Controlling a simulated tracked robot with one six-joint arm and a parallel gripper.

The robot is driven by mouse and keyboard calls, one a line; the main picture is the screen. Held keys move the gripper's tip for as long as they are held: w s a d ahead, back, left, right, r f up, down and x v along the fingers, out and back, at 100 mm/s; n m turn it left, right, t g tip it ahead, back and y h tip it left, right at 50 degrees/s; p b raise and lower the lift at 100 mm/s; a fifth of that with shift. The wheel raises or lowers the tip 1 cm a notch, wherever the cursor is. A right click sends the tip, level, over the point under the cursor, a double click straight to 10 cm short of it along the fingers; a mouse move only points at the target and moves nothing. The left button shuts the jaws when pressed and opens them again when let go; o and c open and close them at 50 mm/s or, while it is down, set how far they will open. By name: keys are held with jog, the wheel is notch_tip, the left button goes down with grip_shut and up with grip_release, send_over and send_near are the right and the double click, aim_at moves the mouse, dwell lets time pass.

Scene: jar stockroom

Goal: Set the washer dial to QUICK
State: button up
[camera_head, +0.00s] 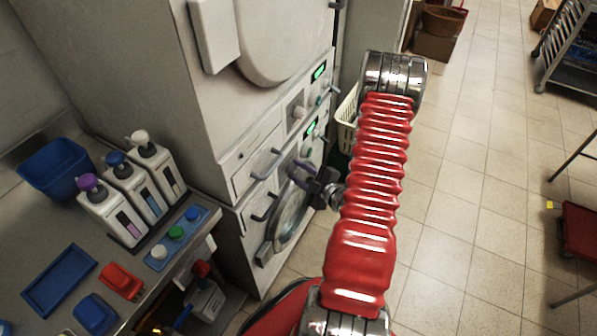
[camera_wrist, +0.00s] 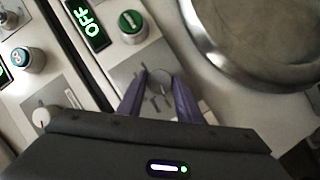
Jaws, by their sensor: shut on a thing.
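The washer is the lower white machine with a round door (camera_head: 289,222) in the head view. In the wrist view its grey round dial (camera_wrist: 161,79) sits on a pale panel with small tick marks around it; I cannot read their labels. My gripper's purple fingers (camera_wrist: 160,82) are shut on the dial, one on each side. My gripper also shows in front of the washer panel in the head view (camera_head: 300,170). Above the dial, a green display (camera_wrist: 89,22) reads OFF, beside a green button (camera_wrist: 131,23).
A second machine stands above, with its own white dial (camera_wrist: 41,117) and teal button (camera_wrist: 29,60). Drawer handles (camera_head: 265,165) stick out near my gripper. A counter at left holds several bottles (camera_head: 152,165) and a blue bin (camera_head: 57,168). The tiled floor at right is mostly open.

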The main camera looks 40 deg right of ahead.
jog(key=shift+m, duration=0.4)
jog(key=shift+d+r+m+g+y, duration=0.1)
jog(key=shift+m+g+y, duration=0.5)
jog(key=shift+m+y, duration=0.15)
jog(key=m+g+y, duration=0.1)
jog(key=m+y, duration=0.1)
jog(key=m, duration=0.1)
jog(key=shift+d, duration=0.1)
jog(key=shift+w+d+r+m+g+y, duration=0.1)
jog(key=shift+m+g+y, duration=0.15)
jog(key=shift+m+y, duration=0.3)
jog(key=shift+d+m+g+y, duration=0.1)
jog(key=shift+m+g+y, duration=0.2)
jog(key=shift+m, duration=0.4)
jog(key=shift+d+m+y, duration=0.15)
jog(key=shift+m+y, duration=0.85)
jog(key=shift+m, duration=0.3)
jog(key=shift+w, duration=0.1)
jog(key=o, duration=1)
jog(key=shift+g, duration=0.25)
jog(key=shift+o, duration=0.2)
